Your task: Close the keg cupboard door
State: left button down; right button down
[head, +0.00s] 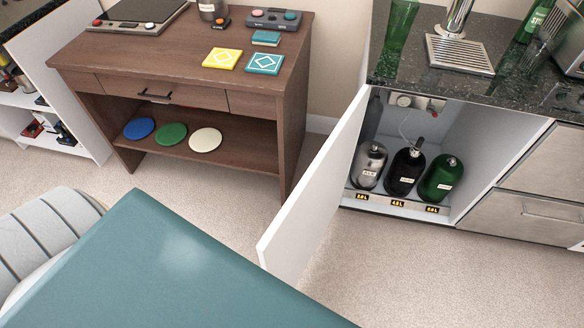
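The keg cupboard door (315,197) is a white panel standing wide open. It is hinged at the cupboard's left side and swings out toward me. The keg cupboard (462,146) under the dark counter is open to view, with a silver keg (369,165), a black keg (405,172) and a green keg (440,179) inside. Small number displays sit on the strip in front of the kegs. No handle shows on the visible face of the door. Neither of my grippers is in view.
A brown wooden desk (190,73) stands left of the door, with coasters and devices on it. A teal surface (160,270) fills the lower left, beside a grey ribbed rounded object (50,235). Carpet (410,270) in front of the cupboard is clear. Steel drawers (520,220) are at right.

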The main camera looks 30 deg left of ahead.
aim_at(287, 246)
jog(key=j+z, duration=0.1)
jog(key=j, duration=0.35)
jog(key=k+j+z, duration=0.1)
jog(key=j, duration=0.3)
jog(key=k+j+z, duration=0.1)
jog(key=j, duration=0.3)
jog(key=k+j+z, duration=0.1)
jog(key=j, duration=0.35)
